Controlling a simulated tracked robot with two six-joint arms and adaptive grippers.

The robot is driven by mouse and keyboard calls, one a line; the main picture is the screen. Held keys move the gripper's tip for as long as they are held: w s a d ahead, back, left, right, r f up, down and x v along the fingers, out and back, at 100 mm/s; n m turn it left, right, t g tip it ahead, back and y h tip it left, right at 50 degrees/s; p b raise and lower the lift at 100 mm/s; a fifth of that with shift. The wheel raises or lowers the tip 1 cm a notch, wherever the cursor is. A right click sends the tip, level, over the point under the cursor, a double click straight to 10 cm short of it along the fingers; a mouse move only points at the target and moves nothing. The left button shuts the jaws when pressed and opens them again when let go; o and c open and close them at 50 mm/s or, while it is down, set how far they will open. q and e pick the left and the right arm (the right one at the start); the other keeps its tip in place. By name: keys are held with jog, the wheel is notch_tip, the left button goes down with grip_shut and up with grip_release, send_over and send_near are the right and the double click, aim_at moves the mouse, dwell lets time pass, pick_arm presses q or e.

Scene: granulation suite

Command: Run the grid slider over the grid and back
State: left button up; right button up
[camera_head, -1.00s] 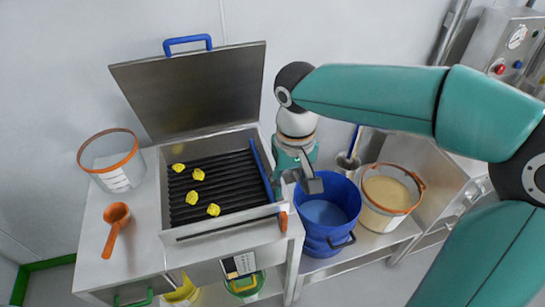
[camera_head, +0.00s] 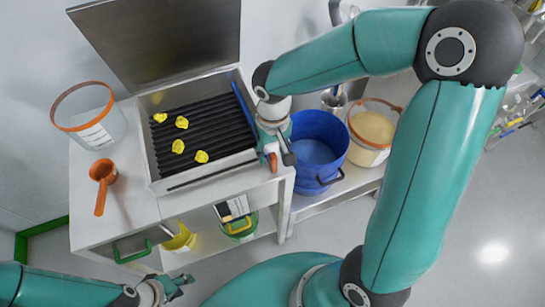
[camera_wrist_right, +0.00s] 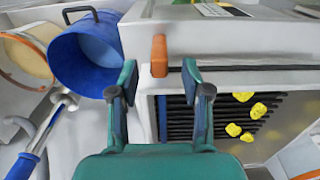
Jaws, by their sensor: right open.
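The grid (camera_head: 208,128) of black bars lies inside an open steel box, with several yellow lumps (camera_head: 178,146) on it. A blue strip (camera_head: 243,102) runs along its right side. An orange handle (camera_head: 272,162), which seems to belong to the grid slider, sticks out at the box's front right corner. My right gripper (camera_head: 283,147) is close by it; in the right wrist view my open gripper (camera_wrist_right: 160,82) has the orange handle (camera_wrist_right: 159,56) ahead, between the fingertip directions. Contact is not visible. My left gripper (camera_head: 168,287) is low at the left, away from the box.
A blue bucket (camera_head: 318,145) and a clear tub (camera_head: 372,130) of beige powder stand right of the box. A clear container (camera_head: 90,118) and an orange scoop (camera_head: 102,180) are to its left. The steel lid (camera_head: 165,40) is raised behind.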

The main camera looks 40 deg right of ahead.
jog(key=shift+f, duration=1.85)
jog(key=shift+c, duration=0.3)
grip_shut()
jog(key=shift+a, duration=0.1)
jog(key=shift+w+a+b, duration=0.2)
jog(key=shift+a+b, duration=0.05)
jog(key=shift+a, duration=0.55)
jog(key=shift+w+a+b, duration=0.2)
jog(key=shift+a+b, duration=0.1)
jog(key=shift+a, duration=0.55)
jog(key=shift+w+a+b, duration=0.2)
jog(key=shift+a+b, duration=0.05)
jog(key=shift+a, duration=0.55)
jog(key=shift+w+a+b, duration=0.15)
jog(key=shift+w+a, duration=0.1)
jog(key=shift+a, duration=0.75)
jog(key=shift+w+a+b, duration=0.2)
jog(key=shift+w+a, duration=0.05)
jog(key=shift+a, duration=0.7)
jog(key=shift+w+a+b, duration=0.15)
jog(key=shift+w+a, duration=0.1)
jog(key=shift+a, duration=0.75)
jog(key=shift+w+a+r, duration=0.1)
jog(key=shift+w+a, duration=0.1)
jog(key=shift+a, duration=0.5)
jog(key=shift+w+a, duration=0.15)
jog(key=shift+a, duration=0.6)
